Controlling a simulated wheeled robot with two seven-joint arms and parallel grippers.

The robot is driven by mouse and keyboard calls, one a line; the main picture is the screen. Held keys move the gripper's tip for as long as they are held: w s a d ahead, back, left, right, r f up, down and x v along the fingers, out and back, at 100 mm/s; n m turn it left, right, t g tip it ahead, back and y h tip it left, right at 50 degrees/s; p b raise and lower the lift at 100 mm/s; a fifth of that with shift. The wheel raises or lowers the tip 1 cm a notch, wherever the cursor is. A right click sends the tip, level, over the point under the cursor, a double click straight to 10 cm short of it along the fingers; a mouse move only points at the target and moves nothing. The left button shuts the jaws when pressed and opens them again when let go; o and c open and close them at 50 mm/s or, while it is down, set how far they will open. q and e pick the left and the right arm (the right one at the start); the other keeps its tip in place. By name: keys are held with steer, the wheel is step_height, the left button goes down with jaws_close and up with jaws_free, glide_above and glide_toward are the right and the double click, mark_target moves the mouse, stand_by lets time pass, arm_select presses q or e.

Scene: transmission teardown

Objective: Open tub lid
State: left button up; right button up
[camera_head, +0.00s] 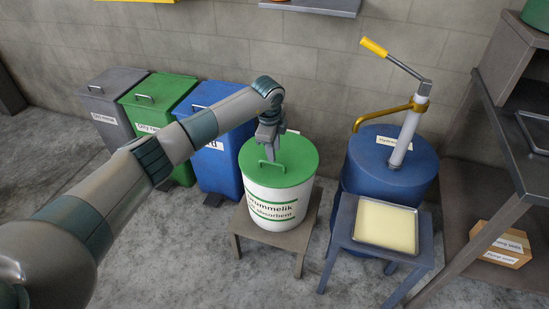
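A white tub (275,208) with green bands and printed lettering stands on a small stool in the middle of the head view. Its round green lid (297,157) sits flat on top and has a green bar handle (271,168). My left arm reaches in from the left. Its gripper (268,153) points down at the lid, right at or just above the handle. The fingertips are small, so I cannot tell whether they touch or grip it. My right gripper is not in view.
Grey, green and blue bins (165,105) stand behind my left arm along the wall. To the right are a blue drum (365,165) with a hand pump (410,125) and a stool bearing a pale tray (417,250). A metal bench (500,150) and a cardboard box (510,249) are at far right.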

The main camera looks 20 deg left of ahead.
arm_select(q)
glide_above(274, 172)
steer(key=shift+w+f, duration=0.1)
steer(key=shift+f, duration=2.5)
jaws_close()
